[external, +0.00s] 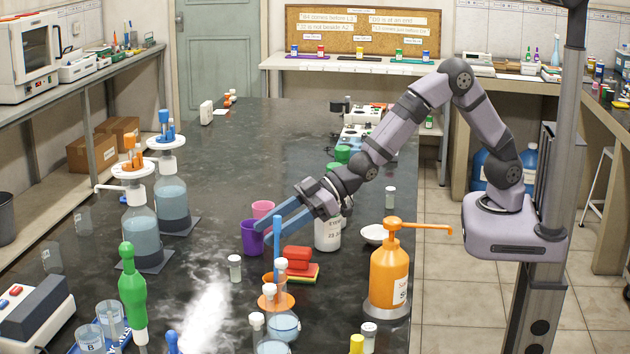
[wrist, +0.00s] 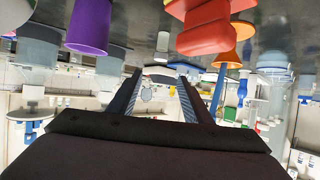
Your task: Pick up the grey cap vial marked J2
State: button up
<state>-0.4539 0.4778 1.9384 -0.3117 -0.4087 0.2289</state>
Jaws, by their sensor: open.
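My gripper (external: 264,232) has long blue fingers and is open and empty above the bench, by the purple cup (external: 252,238). In the wrist view its two fingers (wrist: 160,80) stand apart with nothing between them. A small vial with a pale cap (external: 235,268) stands upright on the bench, left of and below my gripper. Another small vial (external: 390,197) stands right of the gripper, beyond the white bowl. A third (external: 369,336) stands at the front edge of the picture. I cannot read any J2 mark, and the cap colours are hard to tell as grey.
A red block (external: 296,254) on coloured pads, an orange pump bottle (external: 389,278), a white labelled jar (external: 328,235) and a pink cup (external: 263,209) stand near the gripper. Flasks (external: 283,325) crowd the front. The bench (external: 260,140) behind is mostly clear.

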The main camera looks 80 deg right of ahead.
aim_at(235, 270)
jog(key=f, duration=0.2)
jog(key=w+f, duration=0.1)
jog(key=shift+a+f+p, duration=0.15)
jog(key=shift+a+p, duration=0.15)
jog(key=shift+w+a+f, duration=0.3)
jog(key=shift+w, duration=0.15)
jog(key=shift+p+x, duration=0.7)
jog(key=shift+x, duration=1.8)
jog(key=shift+c, duration=0.7)
jog(key=c, duration=1)
